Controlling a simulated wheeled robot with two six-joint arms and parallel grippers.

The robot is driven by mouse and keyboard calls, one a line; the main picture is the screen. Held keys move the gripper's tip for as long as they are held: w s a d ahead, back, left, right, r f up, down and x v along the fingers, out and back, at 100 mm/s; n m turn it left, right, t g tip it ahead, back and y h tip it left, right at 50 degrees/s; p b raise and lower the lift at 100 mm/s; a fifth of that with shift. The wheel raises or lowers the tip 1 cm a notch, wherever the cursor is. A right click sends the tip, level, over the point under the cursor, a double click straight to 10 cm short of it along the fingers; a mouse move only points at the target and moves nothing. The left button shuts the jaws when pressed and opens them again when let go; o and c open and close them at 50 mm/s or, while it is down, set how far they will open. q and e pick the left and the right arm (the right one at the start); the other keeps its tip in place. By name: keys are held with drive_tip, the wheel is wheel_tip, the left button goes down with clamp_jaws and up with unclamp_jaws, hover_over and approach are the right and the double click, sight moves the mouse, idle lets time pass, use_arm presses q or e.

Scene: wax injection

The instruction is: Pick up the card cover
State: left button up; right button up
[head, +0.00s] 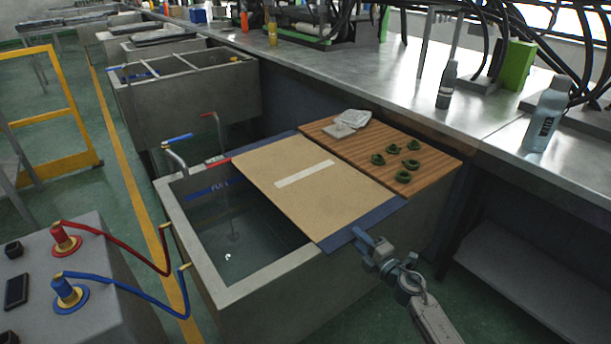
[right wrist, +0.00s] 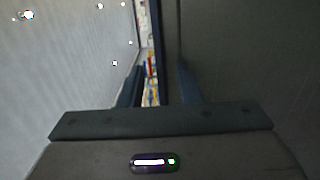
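The card cover (head: 312,190) is a flat tan sheet with a pale strip across its middle. It lies over part of a grey, water-filled tank, with dark blue board (head: 376,216) showing along its edges. My right gripper (head: 367,240) is at the near right edge of this blue board. In the right wrist view its two dark blue fingers (right wrist: 158,86) stand apart, with a narrow dark edge showing between them. Whether they touch that edge I cannot tell. My left gripper is not in view.
A wooden board (head: 425,164) with several green rings and a pale packet (head: 348,122) lies right of the card. Left are the tank's open water (head: 232,232) and a grey box (head: 88,320) with red and blue hoses. A metal bench (head: 400,75) runs behind.

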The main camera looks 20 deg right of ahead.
drive_tip(key=shift+w, duration=0.1)
clamp_jaws()
drive_tip(key=shift+r, duration=0.15)
